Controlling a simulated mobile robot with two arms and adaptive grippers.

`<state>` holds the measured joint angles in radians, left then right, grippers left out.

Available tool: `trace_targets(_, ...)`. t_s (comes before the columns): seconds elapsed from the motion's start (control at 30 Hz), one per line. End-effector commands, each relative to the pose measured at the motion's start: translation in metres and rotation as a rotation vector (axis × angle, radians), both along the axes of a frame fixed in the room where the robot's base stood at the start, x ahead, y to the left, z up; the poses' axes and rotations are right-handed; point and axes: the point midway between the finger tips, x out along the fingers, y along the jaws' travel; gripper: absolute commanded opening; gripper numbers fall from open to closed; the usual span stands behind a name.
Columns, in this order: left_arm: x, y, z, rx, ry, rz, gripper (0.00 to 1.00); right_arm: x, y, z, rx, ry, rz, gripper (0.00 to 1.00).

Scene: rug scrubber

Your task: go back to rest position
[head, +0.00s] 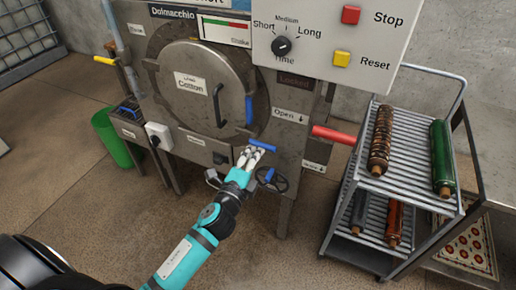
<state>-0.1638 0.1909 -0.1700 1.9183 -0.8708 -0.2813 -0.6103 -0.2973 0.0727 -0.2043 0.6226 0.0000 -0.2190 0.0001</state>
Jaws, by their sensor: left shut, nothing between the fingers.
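My left arm comes in from the lower left in the head view. Its left gripper (251,157) is shut and empty. In the picture its fingertips lie by a short blue handle (263,145) on the machine's front; I cannot tell whether they touch it. The machine (292,160) has a round grey door (205,85) that looks closed, with a dark blue-tipped handle (249,110). A dark handwheel (272,179) sits just right of the gripper. My right gripper is not in view.
A control panel (375,55) with a red Stop and yellow Reset button hangs at the top. A red lever (333,135) sticks out right. A metal cart (408,148) holds several rolls. A green bin (112,138) stands left.

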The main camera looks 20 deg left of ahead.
Motion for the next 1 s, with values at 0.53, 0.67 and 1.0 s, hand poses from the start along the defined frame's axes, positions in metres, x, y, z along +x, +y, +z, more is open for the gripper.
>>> trace_targets(0.53, -0.001, 0.0, -0.002, -0.003, 0.004, 0.0, 0.0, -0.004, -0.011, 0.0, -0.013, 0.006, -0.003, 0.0)
trace_targets(0.67, -0.002, 0.001, -0.033, -0.051, 0.066, 0.002, 0.0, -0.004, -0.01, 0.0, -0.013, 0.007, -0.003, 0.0)
trace_targets(1.0, -0.069, 0.007, -0.262, -0.457, 0.529, 0.129, 0.0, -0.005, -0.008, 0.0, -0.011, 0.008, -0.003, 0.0)
